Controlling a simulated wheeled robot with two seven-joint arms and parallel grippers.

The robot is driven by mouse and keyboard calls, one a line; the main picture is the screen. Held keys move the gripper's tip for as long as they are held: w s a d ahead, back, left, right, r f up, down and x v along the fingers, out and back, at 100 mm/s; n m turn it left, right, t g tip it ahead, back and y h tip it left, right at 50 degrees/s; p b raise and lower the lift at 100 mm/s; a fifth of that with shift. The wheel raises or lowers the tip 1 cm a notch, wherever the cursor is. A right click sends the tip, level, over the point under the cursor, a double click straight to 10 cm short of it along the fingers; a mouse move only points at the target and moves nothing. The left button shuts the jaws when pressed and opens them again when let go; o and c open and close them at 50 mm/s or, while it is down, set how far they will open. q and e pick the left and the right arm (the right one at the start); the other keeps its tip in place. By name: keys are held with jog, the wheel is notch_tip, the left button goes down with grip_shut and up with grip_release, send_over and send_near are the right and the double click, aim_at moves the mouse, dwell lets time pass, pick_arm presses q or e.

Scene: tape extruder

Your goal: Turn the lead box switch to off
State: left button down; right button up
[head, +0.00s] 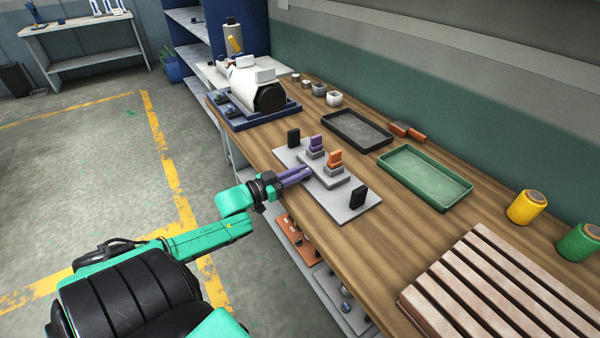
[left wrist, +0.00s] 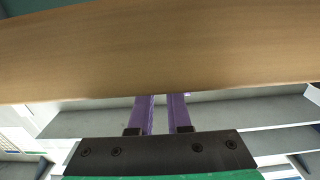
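A grey plate (head: 361,207) on the wooden bench bears a purple switch-like block (head: 315,143) and an orange one (head: 334,158) on grey bases, between two upright black blocks (head: 293,137) (head: 357,197). No readable label shows which is the lead box switch, and I cannot tell its setting. My left gripper (head: 308,172) has purple fingers, at the front edge of the plate near the orange block, with no clear contact. In the left wrist view its fingers (left wrist: 161,97) are parallel with a narrow empty gap, tips by the bench edge. My right gripper is out of view.
A white machine with a black end (head: 268,98) stands on the bench's far end. Behind the plate lie a black tray (head: 340,118) and a green tray (head: 462,188). A slatted rack (head: 490,290) and yellow (head: 526,207) and green (head: 579,241) spools are at right.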

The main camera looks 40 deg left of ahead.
pick_arm(q)
jog(key=shift+r+y+p, duration=0.2)
jog(key=shift+y+p, duration=0.1)
jog(key=shift+p, duration=0.25)
jog(key=n+y+p, duration=0.1)
jog(key=y+p, duration=0.1)
jog(key=n+y+p, duration=0.1)
jog(key=p, duration=0.1)
jog(key=n+y+p, duration=0.2)
jog(key=shift+d+r+t+y, duration=0.1)
jog(key=shift+d+t+y, duration=0.2)
jog(key=shift+t, duration=0.1)
jog(key=shift+d+n+y+p, duration=0.1)
jog(key=shift+n+y+p, duration=0.6)
jog(key=shift+y, duration=0.4)
jog(key=shift+d+f+n+g+y+p, duration=0.15)
jog(key=shift+n+g+y+p, duration=0.1)
jog(key=shift+n+y, duration=0.3)
jog(key=shift+a+f+n+g+y+p, duration=0.1)
jog(key=shift+n+g+y, duration=0.2)
jog(key=shift+y, duration=0.45)
jog(key=shift+n+y, duration=0.25)
jog(key=shift+y, duration=0.05)
jog(key=c, duration=0.9)
grip_release()
jog(key=shift+o, duration=0.2)
